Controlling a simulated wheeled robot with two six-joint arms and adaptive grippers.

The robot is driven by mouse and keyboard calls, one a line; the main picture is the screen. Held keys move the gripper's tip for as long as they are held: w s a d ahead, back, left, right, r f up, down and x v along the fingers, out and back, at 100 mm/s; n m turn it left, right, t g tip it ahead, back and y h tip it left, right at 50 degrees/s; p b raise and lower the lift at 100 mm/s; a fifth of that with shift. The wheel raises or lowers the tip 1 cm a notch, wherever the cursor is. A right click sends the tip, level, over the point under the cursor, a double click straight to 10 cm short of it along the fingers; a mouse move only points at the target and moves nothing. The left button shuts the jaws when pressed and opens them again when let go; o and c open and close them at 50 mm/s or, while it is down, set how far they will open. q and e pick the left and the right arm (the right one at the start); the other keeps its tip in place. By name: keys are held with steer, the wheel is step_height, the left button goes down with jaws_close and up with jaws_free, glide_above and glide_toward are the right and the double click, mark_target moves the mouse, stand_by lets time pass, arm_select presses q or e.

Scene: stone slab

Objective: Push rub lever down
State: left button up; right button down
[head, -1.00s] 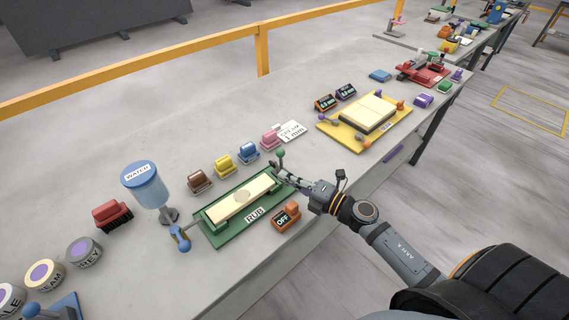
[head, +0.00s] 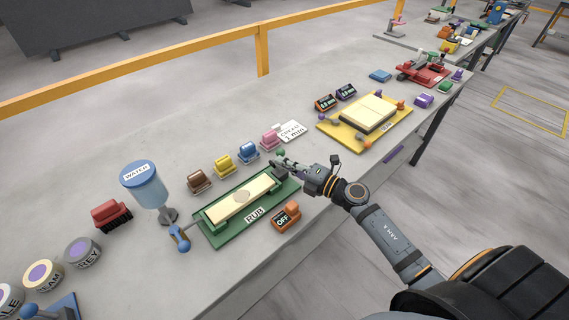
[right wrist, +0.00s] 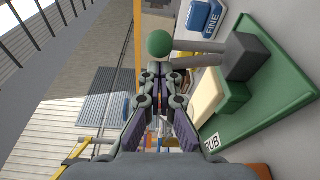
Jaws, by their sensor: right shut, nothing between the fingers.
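The rub station is a green base (head: 222,239) with the label RUB and a pale slab (head: 222,212) lying on it. Its lever has a green ball knob (head: 280,153) at the base's far right end. In the right wrist view, the knob (right wrist: 159,43) sits on a grey rod coming from a dark block (right wrist: 246,58). My right gripper (head: 277,162) is shut and empty, with its fingertips right by the knob. In the wrist view the fingertips (right wrist: 156,72) overlap the knob's lower edge; I cannot tell whether they touch. My left gripper is not in view.
An orange switch box reading OFF (head: 285,217) stands in front of the base. Brown, yellow, blue and pink blocks (head: 223,166) line its back. A yellow station (head: 335,137) lies to the right, with bare table between.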

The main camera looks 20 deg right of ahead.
steer(key=shift+w+d+r+m, duration=0.15)
steer(key=shift+d+m, duration=0.2)
steer(key=shift+m, duration=0.25)
steer(key=d+m, duration=0.1)
steer(key=d+m+t, duration=0.1)
steer(key=m, duration=0.1)
steer(key=shift+w, duration=0.35)
steer(key=shift+w+d+f+m+t+b, duration=0.25)
steer(key=shift+d+f+m, duration=0.2)
steer(key=shift+d+m, duration=0.4)
steer(key=shift+w+d+f+m+t+b, duration=0.15)
steer(key=shift+w+d+f+m, duration=0.2)
steer(key=shift+d+m, duration=0.5)
steer(key=shift+w+d+f+m+t+b, duration=0.25)
steer(key=shift+d+f+m, duration=0.3)
steer(key=shift+m, duration=0.55)
steer(key=shift+d, duration=0.1)
